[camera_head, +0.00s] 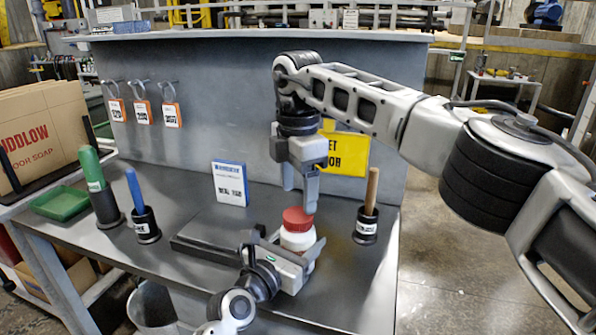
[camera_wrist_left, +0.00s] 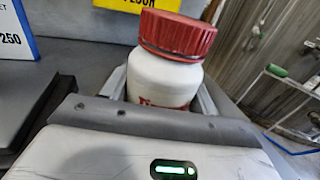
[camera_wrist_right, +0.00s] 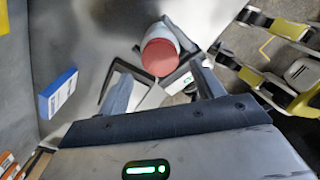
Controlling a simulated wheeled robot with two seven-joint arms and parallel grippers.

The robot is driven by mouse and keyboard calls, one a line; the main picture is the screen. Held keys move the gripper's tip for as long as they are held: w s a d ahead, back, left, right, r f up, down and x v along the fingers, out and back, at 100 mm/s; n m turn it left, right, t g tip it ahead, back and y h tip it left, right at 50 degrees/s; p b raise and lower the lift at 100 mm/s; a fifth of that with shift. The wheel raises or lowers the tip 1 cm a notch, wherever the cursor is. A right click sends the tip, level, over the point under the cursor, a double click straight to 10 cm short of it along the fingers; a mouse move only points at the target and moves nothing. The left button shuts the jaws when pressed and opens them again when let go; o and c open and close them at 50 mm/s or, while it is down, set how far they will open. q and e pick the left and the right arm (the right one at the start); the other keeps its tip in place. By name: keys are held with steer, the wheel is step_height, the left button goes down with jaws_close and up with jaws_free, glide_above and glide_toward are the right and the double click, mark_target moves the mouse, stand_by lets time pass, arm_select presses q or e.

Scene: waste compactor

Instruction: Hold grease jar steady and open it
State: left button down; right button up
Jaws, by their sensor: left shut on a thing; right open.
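The grease jar (camera_head: 297,238) is white with a red lid (camera_head: 298,218) and stands upright above the grey bench. My left gripper (camera_head: 305,258) is shut around the jar's white body. In the left wrist view the jar (camera_wrist_left: 160,85) sits between the fingers with its red lid (camera_wrist_left: 178,35) on top. My right gripper (camera_head: 300,195) points down above the lid, open and empty. In the right wrist view the lid (camera_wrist_right: 160,57) lies beyond the two spread fingers, apart from them.
A blue-and-white sign (camera_head: 230,184) stands behind the jar. A wooden-handled tool in a black holder (camera_head: 367,222) is to the right. Green (camera_head: 93,175) and blue (camera_head: 136,190) handled tools and a green tray (camera_head: 61,203) are at left. A grey panel (camera_head: 230,100) closes the back.

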mark_target(298, 214)
steer(key=shift+f, duration=2.35)
